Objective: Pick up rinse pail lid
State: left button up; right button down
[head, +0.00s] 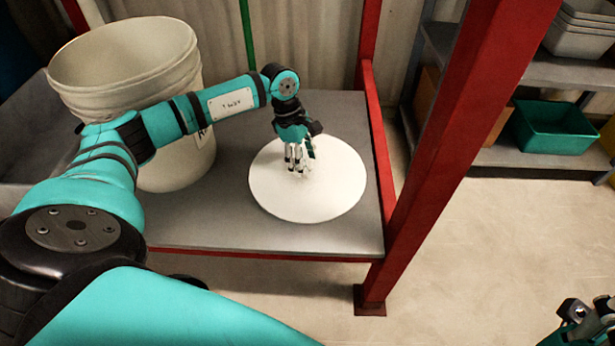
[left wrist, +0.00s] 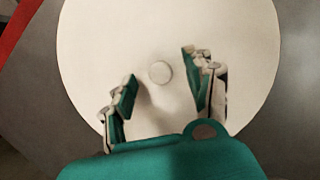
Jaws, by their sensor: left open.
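The rinse pail lid (head: 325,194) is a flat white disc lying on the grey bench top, and it fills most of the left wrist view (left wrist: 240,60). A small round knob (left wrist: 160,72) stands at its middle. My left gripper (head: 299,168) is over the lid, pointing down. In the left wrist view my left gripper (left wrist: 160,90) is open, its fingers on either side of the knob and apart from it. In the head view the fingers hide the knob. My right gripper (head: 590,325) shows only in part at the bottom right corner; its jaws are unclear.
A white open pail (head: 180,165) stands on the bench (head: 230,225) left of the lid, behind my left arm. A red post (head: 440,150) rises at the bench's right. A shelf with a green bin (head: 555,128) stands farther right. The floor between is clear.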

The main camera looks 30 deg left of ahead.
pick_arm(q)
jog(key=shift+d+f, duration=0.2)
jog(key=shift+f, duration=0.5)
grip_shut()
jog(key=shift+r, duration=0.1)
